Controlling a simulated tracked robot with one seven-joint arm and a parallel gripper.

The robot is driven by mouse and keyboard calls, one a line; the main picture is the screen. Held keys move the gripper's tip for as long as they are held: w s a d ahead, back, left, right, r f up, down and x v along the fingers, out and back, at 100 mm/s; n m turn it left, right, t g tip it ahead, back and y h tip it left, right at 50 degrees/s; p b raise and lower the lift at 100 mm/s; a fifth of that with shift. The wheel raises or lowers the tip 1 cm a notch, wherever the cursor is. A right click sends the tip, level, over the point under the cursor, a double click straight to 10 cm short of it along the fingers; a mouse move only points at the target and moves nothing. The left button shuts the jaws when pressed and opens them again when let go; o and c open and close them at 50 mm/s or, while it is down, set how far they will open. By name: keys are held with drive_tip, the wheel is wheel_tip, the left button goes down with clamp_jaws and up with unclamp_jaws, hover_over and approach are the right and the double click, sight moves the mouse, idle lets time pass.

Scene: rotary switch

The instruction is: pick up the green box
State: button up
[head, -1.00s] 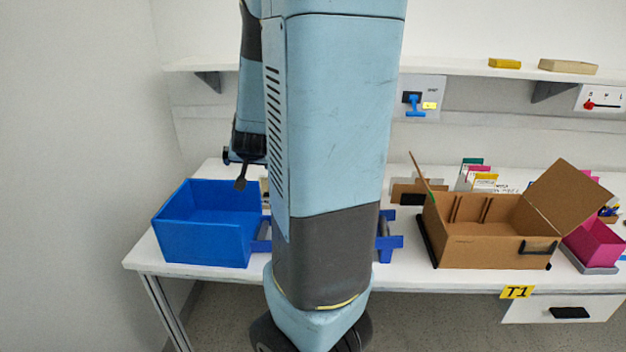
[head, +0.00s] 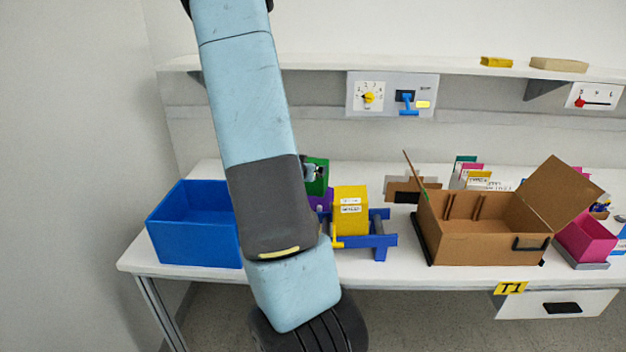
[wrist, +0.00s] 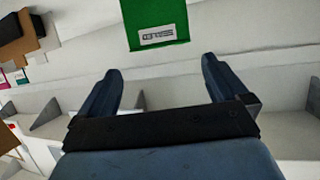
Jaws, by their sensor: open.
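The green box (head: 319,186) stands on the table behind my arm in the head view, its left part hidden by the arm. A small dark and pale shape shows against its upper left, and I cannot tell what it is. In the wrist view the green box (wrist: 156,18) is at the top centre, cut off by the frame edge, with a white label. My gripper (wrist: 160,78) is open and empty there, its two fingers apart. The box is beyond the fingertips, roughly in line with the gap.
A yellow box (head: 350,207) stands on a blue rack (head: 379,240), near a purple item (head: 321,200). A blue bin (head: 190,235) is to the left. An open cardboard box (head: 480,245) stands to the right. A shelf (head: 440,70) and a dial panel (head: 368,92) are behind.

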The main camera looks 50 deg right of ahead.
drive_tip(key=x, duration=1.1)
drive_tip(key=shift+w+d+f, duration=0.1)
drive_tip(key=shift+c, duration=0.5)
drive_tip(key=c, duration=0.9)
